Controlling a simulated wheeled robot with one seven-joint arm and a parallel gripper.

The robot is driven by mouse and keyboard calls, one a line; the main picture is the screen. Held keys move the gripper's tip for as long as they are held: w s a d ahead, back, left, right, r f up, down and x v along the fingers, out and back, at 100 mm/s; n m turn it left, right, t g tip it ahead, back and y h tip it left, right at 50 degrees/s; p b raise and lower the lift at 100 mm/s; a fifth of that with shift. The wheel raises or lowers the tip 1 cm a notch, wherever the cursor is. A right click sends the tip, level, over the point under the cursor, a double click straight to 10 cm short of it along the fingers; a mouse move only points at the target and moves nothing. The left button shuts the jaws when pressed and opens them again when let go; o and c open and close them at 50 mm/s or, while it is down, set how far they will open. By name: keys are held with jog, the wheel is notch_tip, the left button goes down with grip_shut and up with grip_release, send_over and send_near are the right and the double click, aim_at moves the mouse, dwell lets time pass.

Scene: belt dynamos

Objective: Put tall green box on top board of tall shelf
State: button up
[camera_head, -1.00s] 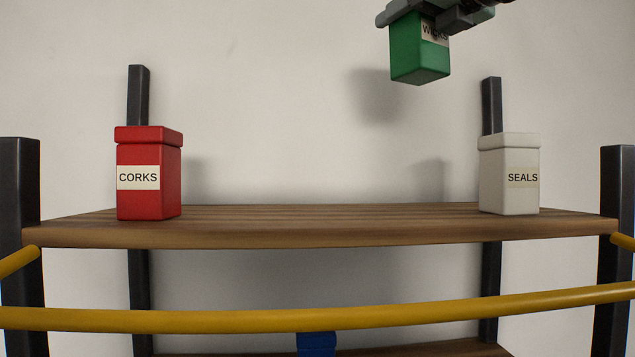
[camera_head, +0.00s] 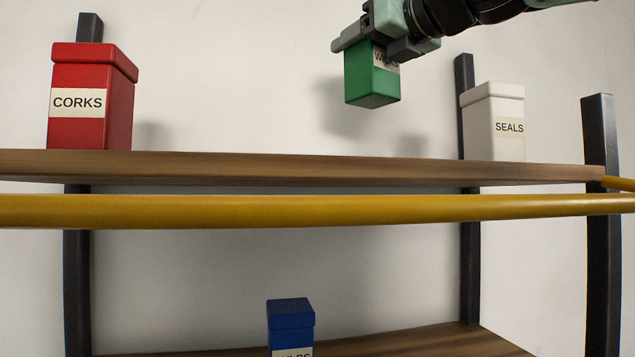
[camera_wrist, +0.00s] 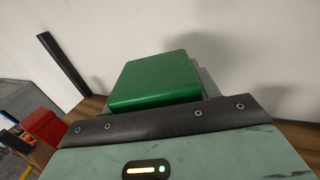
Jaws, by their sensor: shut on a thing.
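The tall green box (camera_head: 371,82) is held in the air by my gripper (camera_head: 386,42), upright and slightly turned, with its label partly covered by the gripper. My gripper is shut on its upper part. In the wrist view the green lid (camera_wrist: 155,80) shows just beyond the gripper's edge. The top board (camera_head: 300,168) of the tall shelf lies below the box, with a clear gap between them.
A red box labelled CORKS (camera_head: 92,100) stands at the board's left, and a white box labelled SEALS (camera_head: 494,125) at its right. The board between them is bare. A yellow rail (camera_head: 300,211) crosses in front. A blue box (camera_head: 290,325) stands on a lower board (camera_head: 420,343).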

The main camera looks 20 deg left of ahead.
aim_at(365, 105)
notch_tip(365, 105, down, 10)
jog(key=b, duration=0.5)
jog(key=o, duration=1.2)
jog(key=shift+c, duration=0.2)
jog(key=b+v, duration=0.3)
jog(key=v, duration=0.9)
